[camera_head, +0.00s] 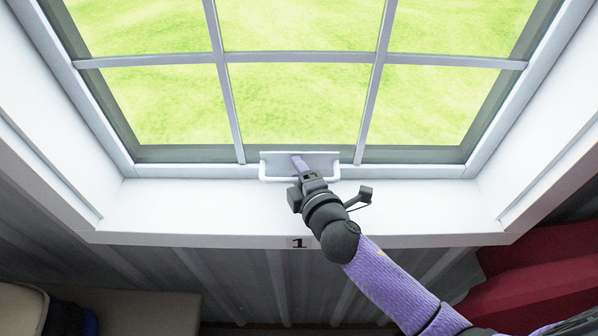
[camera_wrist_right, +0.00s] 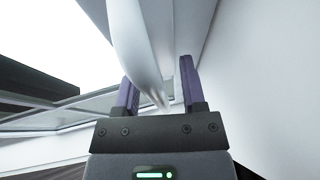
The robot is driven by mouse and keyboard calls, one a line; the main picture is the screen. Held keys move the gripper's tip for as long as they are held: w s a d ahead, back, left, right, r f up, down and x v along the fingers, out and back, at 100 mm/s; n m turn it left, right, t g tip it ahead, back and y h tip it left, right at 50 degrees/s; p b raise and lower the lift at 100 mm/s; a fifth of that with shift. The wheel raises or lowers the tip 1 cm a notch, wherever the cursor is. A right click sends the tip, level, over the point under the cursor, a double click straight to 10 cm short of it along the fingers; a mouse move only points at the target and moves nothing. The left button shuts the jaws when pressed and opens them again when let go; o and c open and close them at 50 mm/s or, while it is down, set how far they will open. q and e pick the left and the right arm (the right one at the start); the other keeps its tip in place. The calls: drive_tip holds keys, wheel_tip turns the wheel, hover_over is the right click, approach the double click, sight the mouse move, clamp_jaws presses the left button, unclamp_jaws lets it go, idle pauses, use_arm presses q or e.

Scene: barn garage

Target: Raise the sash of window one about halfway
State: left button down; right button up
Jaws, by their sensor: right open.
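Window one's sash (camera_head: 378,70) has white bars dividing panes with green grass beyond. Its bottom rail sits down at the white sill (camera_head: 200,205), so the sash looks shut. A white handle (camera_head: 328,162) with a bar is at the middle of the bottom rail. My right gripper (camera_head: 301,168) reaches over the sill to the handle. In the right wrist view, its purple fingers (camera_wrist_right: 158,80) are apart, and a white curved bar, seemingly the handle (camera_wrist_right: 142,45), runs between them. Whether a finger touches it I cannot tell. My left gripper is not in view.
A black number 1 (camera_head: 299,243) marks the sill's front edge. White side jambs (camera_head: 62,165) flank the window. Below are a grey ribbed wall (camera_head: 235,285), a beige object (camera_head: 150,312) at lower left and a red object (camera_head: 535,270) at lower right. The sill is clear.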

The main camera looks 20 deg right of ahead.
clamp_jaws()
drive_tip(key=shift+f, duration=0.1)
idle(1.3)
